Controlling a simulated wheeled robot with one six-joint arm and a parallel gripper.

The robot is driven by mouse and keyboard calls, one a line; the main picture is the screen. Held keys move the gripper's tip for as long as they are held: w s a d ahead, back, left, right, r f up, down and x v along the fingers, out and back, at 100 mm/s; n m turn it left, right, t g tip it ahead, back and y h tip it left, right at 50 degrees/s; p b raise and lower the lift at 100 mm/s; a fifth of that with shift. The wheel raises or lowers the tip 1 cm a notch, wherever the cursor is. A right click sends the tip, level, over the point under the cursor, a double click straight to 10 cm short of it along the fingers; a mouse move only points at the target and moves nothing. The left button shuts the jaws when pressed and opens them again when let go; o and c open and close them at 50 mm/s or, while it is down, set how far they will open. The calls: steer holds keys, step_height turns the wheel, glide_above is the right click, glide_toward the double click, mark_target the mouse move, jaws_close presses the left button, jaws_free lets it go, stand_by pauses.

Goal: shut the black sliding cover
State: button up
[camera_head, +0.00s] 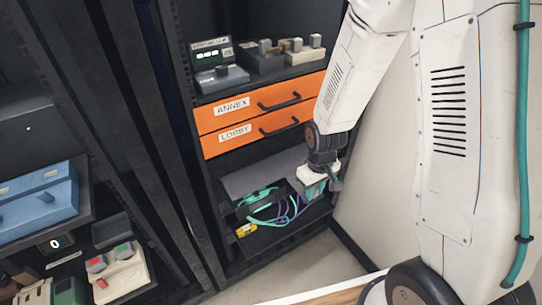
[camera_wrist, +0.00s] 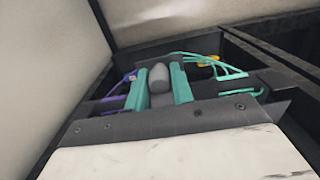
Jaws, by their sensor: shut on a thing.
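The black sliding cover (camera_head: 262,174) is a dark flat panel in the bay below the orange drawers. It lies over the back part of a dark tray, and the front of the tray is open with cables showing. My gripper (camera_head: 316,187) is at the right end of the cover, pointing down. In the wrist view its teal fingers (camera_wrist: 159,86) are shut on a grey rounded handle (camera_wrist: 159,79). Where the handle joins the cover is hidden by my gripper.
Teal and purple cables (camera_head: 285,213) and a yellow piece (camera_head: 246,230) lie in the open part of the tray. Orange drawers marked ANNEX (camera_head: 235,107) and LOBBY (camera_head: 238,134) are above. A pale wall (camera_head: 378,170) stands close on the right.

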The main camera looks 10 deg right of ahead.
steer(key=shift+s+d, duration=0.25)
steer(key=shift+s, duration=0.5)
steer(key=shift+s+d, duration=0.2)
steer(key=shift+s, duration=0.5)
steer(key=o, duration=1.7)
steer(key=shift+o, duration=0.2)
steer(key=s+r+m, duration=0.1)
steer(key=s+r, duration=0.4)
steer(key=r, duration=0.5)
steer(key=s+d+r+m, duration=0.1)
steer(key=s+r, duration=0.5)
steer(key=r, duration=0.5)
steer(key=s+r+m+t, duration=0.1)
steer(key=s+r, duration=0.4)
steer(key=r, duration=0.5)
steer(key=shift+s+d+r+m, duration=0.15)
steer(key=shift+s+d+m, duration=0.05)
steer(key=shift+s+m, duration=0.1)
